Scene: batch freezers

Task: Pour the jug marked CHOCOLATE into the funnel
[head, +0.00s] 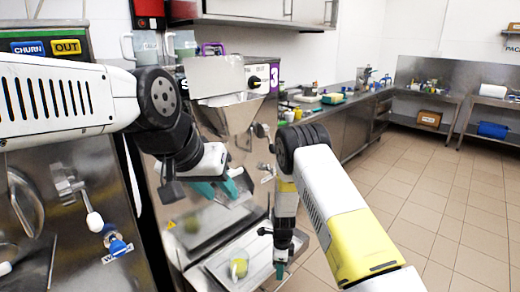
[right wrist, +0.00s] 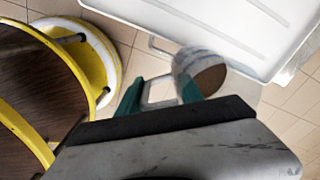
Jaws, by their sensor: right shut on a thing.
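A steel funnel-shaped hopper (head: 225,112) sits on the front of the machine in the head view. My left gripper (head: 217,187) is below it, its teal fingers apart and empty. My right gripper (head: 280,268) is low, right of the steel tray; in the right wrist view its teal fingers (right wrist: 161,92) are shut on the handle of a clear jug (right wrist: 207,70) with a brown interior. No CHOCOLATE mark is readable on that jug. A small vessel with yellow-green contents (head: 239,265) shows by the tray in the head view; I cannot tell whether it is the held jug.
Clear jugs (head: 145,47) stand on top of the machine at the back. A pale ridged surface (right wrist: 240,22) lies close to the held jug in the right wrist view. A cluttered counter (head: 345,95) runs along the wall. The tiled floor (head: 430,205) at right is clear.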

